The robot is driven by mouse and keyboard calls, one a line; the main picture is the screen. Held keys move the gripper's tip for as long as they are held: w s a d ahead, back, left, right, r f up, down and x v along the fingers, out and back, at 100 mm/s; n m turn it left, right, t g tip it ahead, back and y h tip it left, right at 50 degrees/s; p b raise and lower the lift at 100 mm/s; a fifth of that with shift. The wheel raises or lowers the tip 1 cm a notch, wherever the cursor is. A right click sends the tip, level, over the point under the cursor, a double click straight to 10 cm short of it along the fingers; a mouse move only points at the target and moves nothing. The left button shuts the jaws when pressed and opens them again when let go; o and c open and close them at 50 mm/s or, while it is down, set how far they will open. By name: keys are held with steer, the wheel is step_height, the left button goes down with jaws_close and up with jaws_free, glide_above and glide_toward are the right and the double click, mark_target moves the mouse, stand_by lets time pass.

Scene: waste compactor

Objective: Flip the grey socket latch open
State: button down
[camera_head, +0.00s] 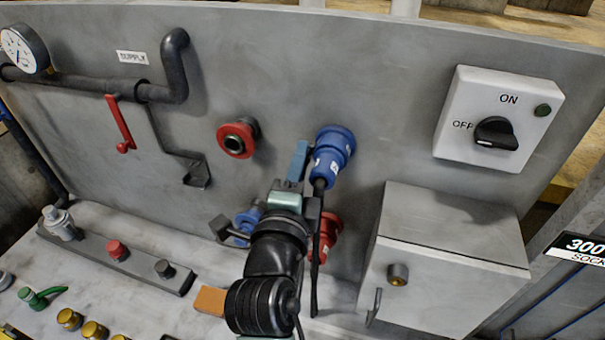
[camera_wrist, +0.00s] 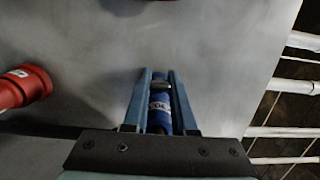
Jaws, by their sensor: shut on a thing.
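My gripper (camera_head: 300,158) reaches up to the panel, just left of the upper blue socket (camera_head: 335,145), which has a dark cable running down from it. In the wrist view, the two blue fingers of my gripper (camera_wrist: 160,76) are close together around a small grey piece (camera_wrist: 160,86), which looks like the socket latch. A blue cylinder with a white label (camera_wrist: 159,108) lies behind and between the fingers. In the head view the latch is hidden by my gripper, and its angle cannot be told.
A lower blue socket (camera_head: 246,219) and a red socket (camera_head: 331,226) flank my wrist. A red ring fitting (camera_head: 231,140) is at upper left. A grey box (camera_head: 440,265) and a switch box (camera_head: 465,92) stand to the right. Bare panel lies between.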

steer(key=shift+w+a+m+g+h+b, duration=0.4)
steer(key=shift+m+g+h+b, duration=1.7)
steer(key=shift+b, duration=1.45)
steer(key=shift+w+a+m+g+h+b, duration=0.2)
steer(key=shift+w+m+g+h+b, duration=0.35)
steer(key=shift+m+g+h+b, duration=2.25)
steer(key=shift+w+a+m+g+h+b, duration=0.3)
steer(key=shift+w+m+g+h+b, duration=0.45)
steer(key=shift+h+b, duration=2.3)
steer(key=shift+s+m+g+y+b, duration=0.15)
steer(key=shift+m+g+y+b, duration=0.25)
steer(key=shift+y+b, duration=0.75)
steer(key=c, duration=0.7)
jaws_free()
steer(key=b+v, duration=0.1)
steer(key=v, duration=1.2)
steer(key=shift+f, duration=0.1)
